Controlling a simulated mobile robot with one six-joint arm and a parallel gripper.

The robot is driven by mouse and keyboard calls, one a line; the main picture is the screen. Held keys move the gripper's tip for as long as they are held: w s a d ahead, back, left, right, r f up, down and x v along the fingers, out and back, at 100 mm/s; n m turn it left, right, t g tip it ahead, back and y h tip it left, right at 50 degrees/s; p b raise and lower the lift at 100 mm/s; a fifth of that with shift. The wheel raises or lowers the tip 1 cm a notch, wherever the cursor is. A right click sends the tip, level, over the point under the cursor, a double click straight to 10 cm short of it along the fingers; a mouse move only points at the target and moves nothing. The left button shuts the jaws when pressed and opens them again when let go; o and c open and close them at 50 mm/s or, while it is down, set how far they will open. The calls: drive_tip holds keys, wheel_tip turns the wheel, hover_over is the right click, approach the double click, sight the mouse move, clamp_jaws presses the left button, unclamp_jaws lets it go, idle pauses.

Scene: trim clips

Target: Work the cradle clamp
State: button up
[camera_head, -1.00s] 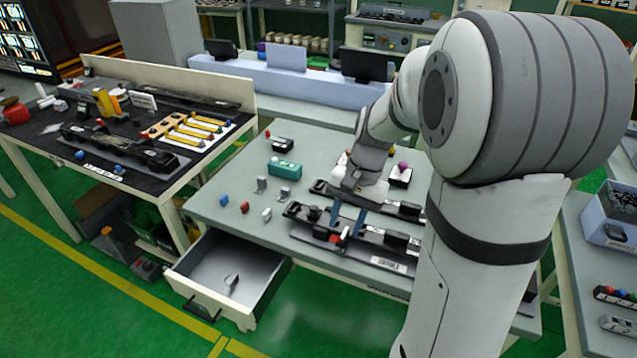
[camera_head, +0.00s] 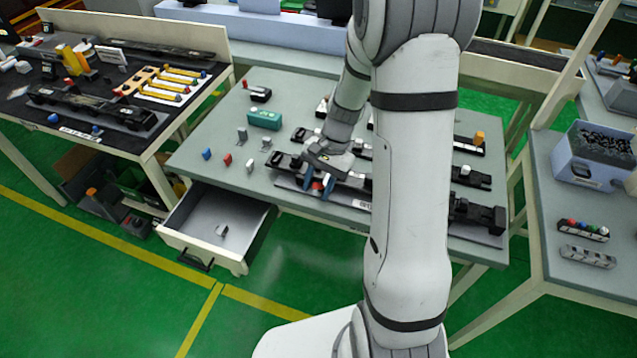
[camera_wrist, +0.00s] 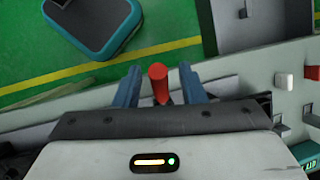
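The cradle clamp shows as a small red handle (camera_head: 317,185) on a long black cradle fixture (camera_head: 352,184) on the grey-green table. In the wrist view the red handle (camera_wrist: 158,82) stands up between my two blue fingers. My gripper (camera_head: 318,188) is over the front part of the fixture. In the wrist view my gripper (camera_wrist: 160,72) is open, with a gap on each side of the handle. The clamp's base and the cradle beneath are mostly hidden by my gripper and arm.
A drawer (camera_head: 178,236) stands open at the table's front left, with a small grey piece inside. Small blue, red and white pieces and a teal box (camera_head: 264,120) sit left of the fixture. A blue bin (camera_head: 590,160) stands on the right table.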

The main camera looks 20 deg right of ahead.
drive_tip(key=shift+c, duration=0.5)
clamp_jaws()
